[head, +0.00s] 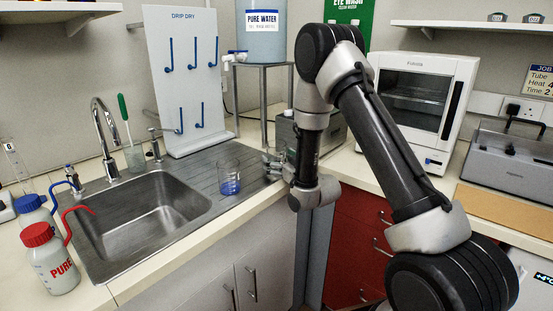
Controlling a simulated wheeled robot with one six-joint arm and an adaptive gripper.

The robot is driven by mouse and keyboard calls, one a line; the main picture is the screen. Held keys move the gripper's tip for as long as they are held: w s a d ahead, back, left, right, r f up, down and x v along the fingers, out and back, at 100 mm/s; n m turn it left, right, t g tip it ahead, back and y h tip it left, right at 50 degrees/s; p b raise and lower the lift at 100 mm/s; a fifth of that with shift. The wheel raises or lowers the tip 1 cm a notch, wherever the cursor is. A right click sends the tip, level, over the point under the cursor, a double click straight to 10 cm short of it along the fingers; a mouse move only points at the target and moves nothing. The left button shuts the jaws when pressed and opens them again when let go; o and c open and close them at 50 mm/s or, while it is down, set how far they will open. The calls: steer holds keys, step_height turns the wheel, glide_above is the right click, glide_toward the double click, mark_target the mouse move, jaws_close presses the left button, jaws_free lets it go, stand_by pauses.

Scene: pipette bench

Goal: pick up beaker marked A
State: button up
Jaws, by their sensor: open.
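A clear glass beaker (229,178) with blue at its lower part stands upright on the ridged steel drainer to the right of the sink basin. No letter A can be read on it at this size. My gripper (268,164) is open and empty just to the right of the beaker, at about its height in the picture. Its fingers point left towards the beaker, with a small gap between them and the glass. Part of the gripper is hidden by my own wrist.
The sink basin (148,215) lies left of the beaker. A white drip rack (183,95) stands behind the drainer. A metal stand (263,95) holds a pure water tank (262,40). Wash bottles (50,262) stand at the front left. A white oven (428,95) stands right.

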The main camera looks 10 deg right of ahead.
steer(key=shift+w, duration=0.1)
steer(key=shift+c, duration=0.3)
steer(key=c, duration=1.1)
steer(key=shift+c, duration=0.2)
steer(key=shift+r, duration=0.1)
